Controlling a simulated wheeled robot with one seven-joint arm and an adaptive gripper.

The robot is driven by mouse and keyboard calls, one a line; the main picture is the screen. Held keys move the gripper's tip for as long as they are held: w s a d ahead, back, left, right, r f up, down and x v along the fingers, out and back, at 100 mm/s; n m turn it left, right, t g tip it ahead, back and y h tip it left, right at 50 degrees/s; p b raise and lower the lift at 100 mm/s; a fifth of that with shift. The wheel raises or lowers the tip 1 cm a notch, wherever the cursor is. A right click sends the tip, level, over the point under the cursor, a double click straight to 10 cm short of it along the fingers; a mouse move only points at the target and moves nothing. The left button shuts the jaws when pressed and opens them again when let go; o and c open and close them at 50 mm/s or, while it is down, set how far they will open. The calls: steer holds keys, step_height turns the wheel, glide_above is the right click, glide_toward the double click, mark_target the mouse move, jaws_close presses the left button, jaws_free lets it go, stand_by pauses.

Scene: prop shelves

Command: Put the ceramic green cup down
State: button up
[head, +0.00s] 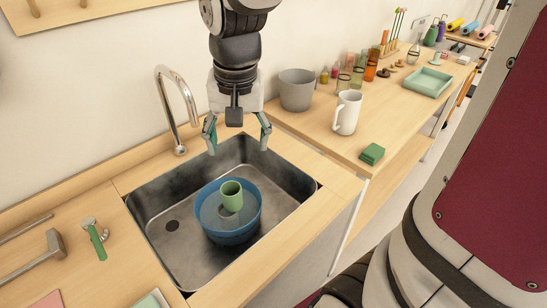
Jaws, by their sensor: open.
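The green cup (231,195) is in the blue bowl (231,231) inside the metal sink. A grey round shape lies in the bowl just below the cup, and I cannot tell whether the cup rests on it. The cup looks upright. My gripper (237,146) is open and empty, above the back part of the sink and apart from the cup. Its two fingers are spread wide and point down.
The sink (182,258) is set in a wooden counter with a tall faucet (178,105) at its back left. A grey pot (297,90), a white mug (347,112) and green sponges (371,154) stand to the right. A hammer (45,258) lies at left.

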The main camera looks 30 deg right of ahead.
steer(key=s+r+n+t, duration=0.1)
steer(key=s+r+n, duration=0.1)
steer(key=s, duration=0.5)
steer(key=s+r+n+t, duration=0.1)
steer(key=s+r+n, duration=0.1)
steer(key=s, duration=0.6)
steer(key=shift+s+d+r+n, duration=0.25)
steer(key=shift+r+n, duration=0.15)
steer(key=shift+n, duration=0.5)
